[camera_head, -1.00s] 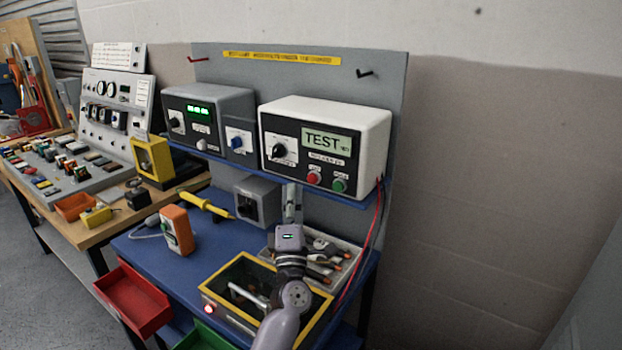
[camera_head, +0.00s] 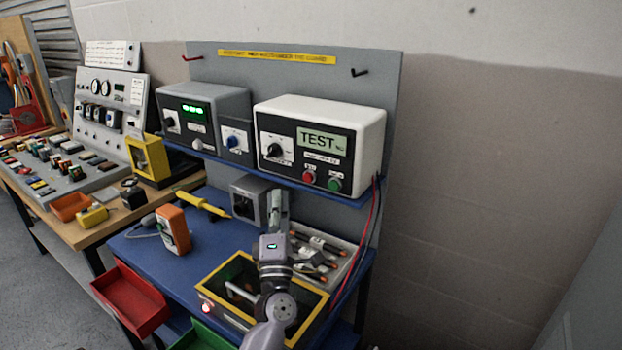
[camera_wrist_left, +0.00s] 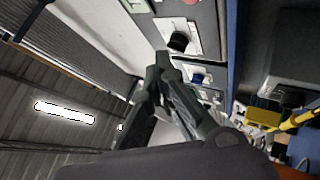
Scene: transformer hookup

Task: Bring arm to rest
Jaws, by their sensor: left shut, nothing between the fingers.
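My left gripper (camera_head: 277,200) points upward above the blue bench, in front of the grey box (camera_head: 248,198) and below the shelf edge. It is shut and empty. In the left wrist view its dark fingers (camera_wrist_left: 160,66) come together at the tips, with nothing between them. The arm rises from the bottom of the head view over the yellow-rimmed box (camera_head: 212,287), hiding part of it. My right gripper is in neither view.
The white tester (camera_head: 365,125) showing TEST and a grey instrument (camera_head: 235,100) stand on the blue shelf. A tray (camera_head: 345,262) of probes lies right of the arm. Orange meter (camera_head: 174,230), yellow probe (camera_head: 203,204) and red bin (camera_head: 130,300) are at left. Red and black cables (camera_head: 372,225) hang at right.

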